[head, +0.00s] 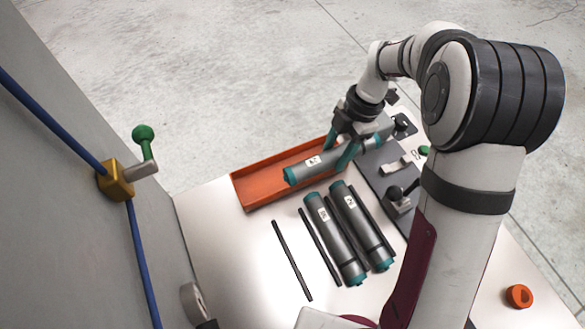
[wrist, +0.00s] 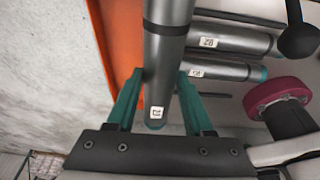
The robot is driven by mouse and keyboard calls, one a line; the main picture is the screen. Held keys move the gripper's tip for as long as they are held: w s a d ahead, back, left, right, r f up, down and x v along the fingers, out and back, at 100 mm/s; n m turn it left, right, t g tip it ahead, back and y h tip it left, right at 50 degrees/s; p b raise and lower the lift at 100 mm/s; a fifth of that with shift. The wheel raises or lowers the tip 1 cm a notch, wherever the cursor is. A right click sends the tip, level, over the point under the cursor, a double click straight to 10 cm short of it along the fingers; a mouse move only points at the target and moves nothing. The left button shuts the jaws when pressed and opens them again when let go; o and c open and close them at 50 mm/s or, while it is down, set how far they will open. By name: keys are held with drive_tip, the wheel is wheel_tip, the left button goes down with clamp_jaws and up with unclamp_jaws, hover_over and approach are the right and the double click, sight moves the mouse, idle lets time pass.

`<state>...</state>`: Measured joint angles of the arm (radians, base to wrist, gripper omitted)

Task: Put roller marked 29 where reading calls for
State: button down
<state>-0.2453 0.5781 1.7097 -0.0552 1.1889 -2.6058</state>
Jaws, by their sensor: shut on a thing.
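My gripper (head: 346,150) is shut on a grey roller (head: 325,158) with teal ends and a dark band. The roller is over or just inside the orange tray (head: 240,191); I cannot tell if it touches it. In the wrist view the teal fingers (wrist: 160,85) sit on both sides of this roller (wrist: 168,50). Its white label (wrist: 157,112) is too small to read surely. Two similar labelled rollers, one on the left (head: 333,238) and one on the right (head: 362,228), lie side by side on the pale table. Their marks are not clearly legible. No reading is legible.
Thin black rods (head: 292,260) lie beside the two rollers. A grey panel (head: 375,175) with black knobs and a switch stands right of the tray. An orange button (head: 519,296) is at the right. A wall with a blue pipe (head: 142,255) and green-knobbed valve (head: 143,132) rises at left.

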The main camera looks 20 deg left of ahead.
drive_tip(key=a+f, duration=0.2)
drive_tip(key=a, duration=0.1)
drive_tip(key=a+f, duration=0.2)
drive_tip(key=a, duration=0.1)
drive_tip(key=a+f, duration=0.1)
drive_tip(key=a, duration=0.2)
drive_tip(key=shift+s+a+f, duration=0.25)
drive_tip(key=shift+a+f, duration=0.05)
drive_tip(key=shift+f, duration=2.1)
drive_tip(key=shift+c, duration=1.4)
unclamp_jaws()
drive_tip(key=shift+f, duration=0.1)
